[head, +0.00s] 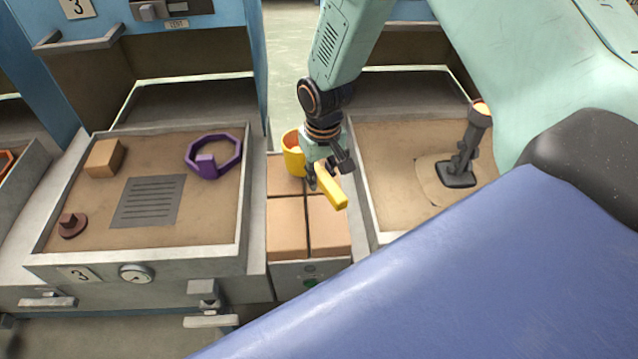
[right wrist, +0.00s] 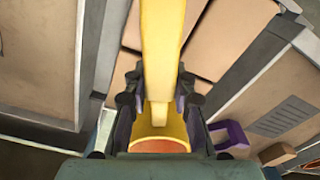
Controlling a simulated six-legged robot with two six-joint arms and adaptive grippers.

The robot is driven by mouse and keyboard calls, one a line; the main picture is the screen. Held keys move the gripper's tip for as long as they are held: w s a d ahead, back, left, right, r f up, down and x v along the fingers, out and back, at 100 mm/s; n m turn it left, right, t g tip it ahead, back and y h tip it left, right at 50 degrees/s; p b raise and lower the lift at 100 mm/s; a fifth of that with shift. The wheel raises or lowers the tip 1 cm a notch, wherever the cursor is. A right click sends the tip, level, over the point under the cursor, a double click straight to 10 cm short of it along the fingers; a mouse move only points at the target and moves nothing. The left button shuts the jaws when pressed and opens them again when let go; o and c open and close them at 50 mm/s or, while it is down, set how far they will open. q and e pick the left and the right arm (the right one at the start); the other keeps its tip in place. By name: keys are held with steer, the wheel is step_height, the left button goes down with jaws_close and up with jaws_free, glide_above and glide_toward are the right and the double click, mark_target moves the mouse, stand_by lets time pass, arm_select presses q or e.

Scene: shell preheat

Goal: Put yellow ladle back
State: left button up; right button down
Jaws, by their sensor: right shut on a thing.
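The yellow ladle has a cup-like bowl (head: 293,153) with an orange inside and a straight yellow handle (head: 331,187). My right gripper (head: 318,172) is shut on the ladle, above the tan boxes between the two sand trays. In the right wrist view the handle (right wrist: 162,55) runs up between the fingers, and the bowl (right wrist: 162,138) shows just below them. The fingers hide part of the ladle. I cannot tell whether the bowl touches the boxes. My left gripper is not in view.
Tan boxes (head: 300,222) fill the gap between the trays. The left tray (head: 145,255) holds a purple ring (head: 213,155), a tan block (head: 105,157), a grey grate (head: 148,201) and a brown knob (head: 72,225). A dark stand (head: 461,155) rises from the right tray (head: 366,195).

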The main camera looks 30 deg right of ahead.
steer(key=shift+s+d+f, duration=0.1)
steer(key=shift+d+f, duration=0.05)
steer(key=shift+f, duration=0.5)
steer(key=shift+s+d+f, duration=0.1)
steer(key=shift+d+f, duration=0.05)
steer(key=shift+f, duration=0.45)
steer(key=shift+w+f, duration=0.2)
steer(key=shift+w, duration=0.15)
steer(key=shift+a, duration=0.15)
steer(key=shift+a+f, duration=0.1)
steer(key=c, duration=1.3)
jaws_free()
steer(key=shift+s+d, duration=0.2)
steer(key=shift+s, duration=0.05)
steer(key=shift+o, duration=1)
steer(key=shift+w+f, duration=0.1)
steer(key=shift+w, duration=0.05)
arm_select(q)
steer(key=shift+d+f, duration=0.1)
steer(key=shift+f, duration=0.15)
arm_select(e)
steer(key=shift+a, duration=0.15)
